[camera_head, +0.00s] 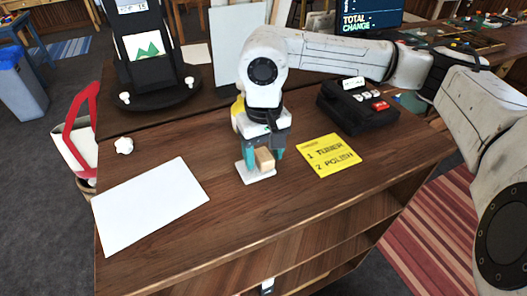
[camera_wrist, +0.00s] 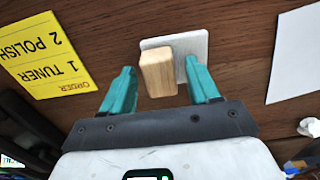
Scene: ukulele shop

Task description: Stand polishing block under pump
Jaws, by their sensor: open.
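A small light wooden block (camera_head: 265,160) appears to stand on end at a white square plate (camera_head: 258,178) on the brown counter. In the wrist view the block (camera_wrist: 158,74) covers part of the plate (camera_wrist: 190,43); whether its foot rests fully on the plate is hidden. My gripper (camera_head: 264,155) points down over it. Its teal fingertips (camera_wrist: 159,76) are open, one on each side of the block, with a gap on both sides. I cannot make out a pump; a yellow patch (camera_head: 238,108) shows beside my wrist, too hidden to identify.
A yellow order card (camera_head: 330,154) reading tuner and polish lies right of the plate. A black card terminal (camera_head: 357,106) stands behind it. A white sheet (camera_head: 150,205) and a small white knob-like object (camera_head: 124,146) lie left. A black display stand (camera_head: 155,85) is at back left.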

